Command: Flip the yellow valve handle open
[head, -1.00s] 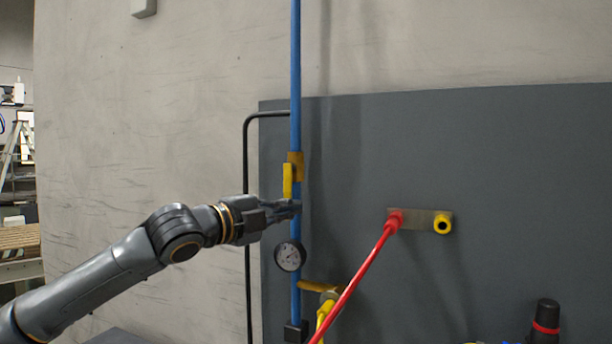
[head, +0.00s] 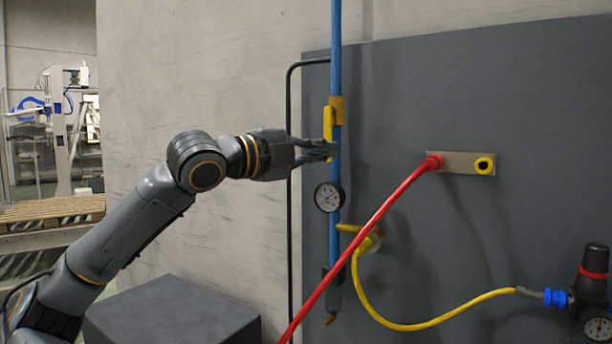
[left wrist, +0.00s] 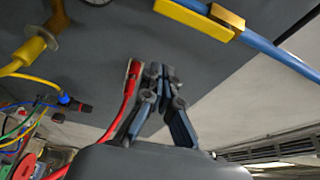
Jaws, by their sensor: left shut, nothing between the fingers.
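The yellow valve handle (head: 328,123) hangs upright, along the blue pipe (head: 335,60), below its ochre valve body (head: 337,106). In the left wrist view the handle (left wrist: 193,17) lies at the top, beside the valve body (left wrist: 228,16) and in line with the pipe. In the left wrist view the fingertips (left wrist: 160,74) appear apart from the handle. Whether they touch the pipe I cannot tell. My right gripper is not in view.
A pressure gauge (head: 328,197) sits on the pipe just below my gripper. A red hose (head: 378,217) runs from a metal plate (head: 460,164). A yellow hose (head: 440,322) runs to a regulator (head: 592,280). A dark box (head: 172,315) stands below my left arm.

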